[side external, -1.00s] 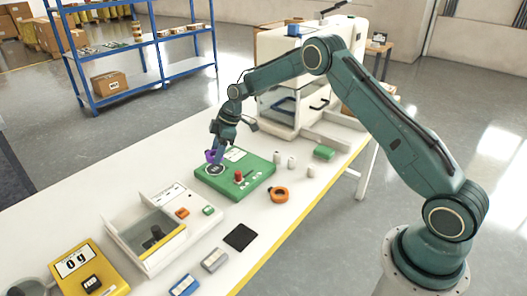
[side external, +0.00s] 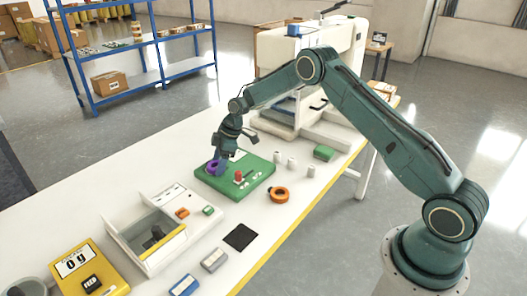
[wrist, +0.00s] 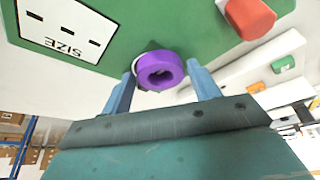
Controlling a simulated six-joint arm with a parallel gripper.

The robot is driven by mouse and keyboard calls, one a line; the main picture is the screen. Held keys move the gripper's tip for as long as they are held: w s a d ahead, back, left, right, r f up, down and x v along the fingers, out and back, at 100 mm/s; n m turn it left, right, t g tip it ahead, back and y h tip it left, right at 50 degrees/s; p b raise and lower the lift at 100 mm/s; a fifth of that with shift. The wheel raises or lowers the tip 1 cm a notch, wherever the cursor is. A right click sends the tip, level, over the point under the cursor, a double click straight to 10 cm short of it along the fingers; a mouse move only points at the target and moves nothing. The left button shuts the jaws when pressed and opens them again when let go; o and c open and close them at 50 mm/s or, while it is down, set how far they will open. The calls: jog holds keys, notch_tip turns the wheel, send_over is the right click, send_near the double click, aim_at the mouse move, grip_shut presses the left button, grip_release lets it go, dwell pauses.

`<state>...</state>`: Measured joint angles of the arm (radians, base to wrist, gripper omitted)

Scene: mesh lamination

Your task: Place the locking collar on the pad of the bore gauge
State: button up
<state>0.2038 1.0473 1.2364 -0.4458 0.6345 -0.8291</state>
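The purple locking collar (side external: 213,166) lies over the round pad at the left of the green bore gauge (side external: 254,181) and covers most of it. In the wrist view the collar (wrist: 161,70) shows its hole, and a bit of dark pad and pale rim shows around it. It appears to rest on the pad. My gripper (side external: 221,166) is right beside it, low over the gauge. In the wrist view the two blue fingers of my gripper (wrist: 160,76) stand either side of the collar, apart, with narrow gaps to it. The bore gauge (wrist: 100,62) carries a SIZE panel.
A red knob (side external: 239,175) stands on the gauge. An orange ring (side external: 279,195), small white cylinders (side external: 291,164) and a green block (side external: 323,153) lie to the right. A white tray unit (side external: 150,235) and a yellow scale (side external: 92,272) stand to the front left.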

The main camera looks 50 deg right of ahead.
jog(key=shift+o, duration=0.8)
jog(key=shift+r, duration=0.1)
jog(key=shift+r, duration=0.15)
jog(key=v, duration=1.1)
jog(key=shift+d+r, duration=0.15)
jog(key=shift+r, duration=0.25)
jog(key=shift+s+r, duration=0.1)
